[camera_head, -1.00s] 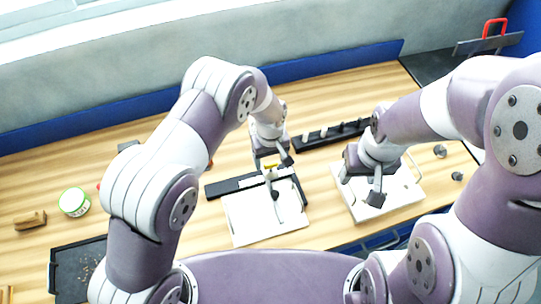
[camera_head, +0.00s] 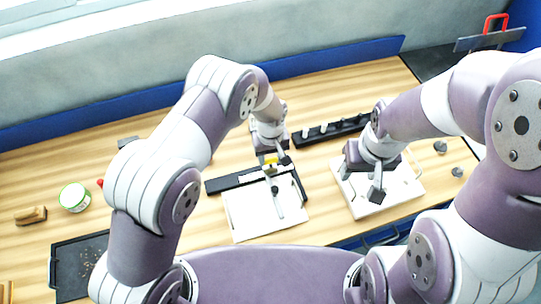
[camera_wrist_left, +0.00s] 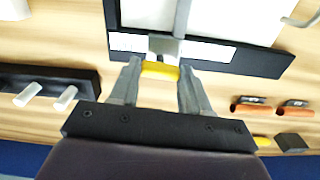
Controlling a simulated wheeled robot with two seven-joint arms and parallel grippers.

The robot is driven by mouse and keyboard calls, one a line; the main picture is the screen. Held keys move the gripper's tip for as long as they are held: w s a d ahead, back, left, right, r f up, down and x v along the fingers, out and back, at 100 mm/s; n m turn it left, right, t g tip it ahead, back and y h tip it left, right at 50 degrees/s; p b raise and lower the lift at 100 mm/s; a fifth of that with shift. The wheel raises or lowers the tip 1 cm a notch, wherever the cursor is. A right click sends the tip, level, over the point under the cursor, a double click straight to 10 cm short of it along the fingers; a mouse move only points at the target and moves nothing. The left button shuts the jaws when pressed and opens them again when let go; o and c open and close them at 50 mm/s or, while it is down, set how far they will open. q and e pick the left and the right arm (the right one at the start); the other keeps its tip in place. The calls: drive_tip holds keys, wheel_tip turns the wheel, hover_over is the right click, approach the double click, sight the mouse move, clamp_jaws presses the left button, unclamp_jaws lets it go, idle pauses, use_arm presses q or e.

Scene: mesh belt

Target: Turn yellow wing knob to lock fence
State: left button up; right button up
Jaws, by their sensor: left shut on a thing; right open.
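The yellow wing knob (camera_wrist_left: 160,70) lies between the two fingers of my left gripper (camera_wrist_left: 154,76) in the left wrist view, and the gripper is shut on it. In the head view the yellow knob (camera_head: 270,164) shows just below the left gripper (camera_head: 271,160). The knob sits at the black fence (camera_head: 232,183) along the back of a white board (camera_head: 240,218). A grey bar (camera_head: 277,200) runs forward from the knob over the board. My right gripper (camera_head: 377,190) is open above a second white board (camera_head: 405,196), apart from the fence.
A black rack with white pegs (camera_head: 335,130) stands behind, right of the left gripper. Orange-handled tools (camera_wrist_left: 250,105) lie near the fence in the wrist view.

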use_arm(q)
drive_tip(key=m+b, duration=0.2)
drive_tip(key=m, duration=0.2)
drive_tip(key=m+b, duration=0.1)
drive_tip(key=m, duration=0.3)
drive_tip(key=shift+d+m+b, duration=0.1)
drive_tip(key=shift+m+b, duration=0.2)
drive_tip(key=shift+b, duration=0.1)
drive_tip(key=m+b, duration=0.1)
drive_tip(key=m, duration=0.3)
drive_tip(key=shift+r+m+b, duration=0.15)
drive_tip(key=shift+m+b, duration=0.35)
drive_tip(key=shift+m, duration=1.8)
drive_tip(key=shift+w, duration=0.1)
drive_tip(key=o, duration=0.8)
drive_tip(key=shift+o, duration=1.3)
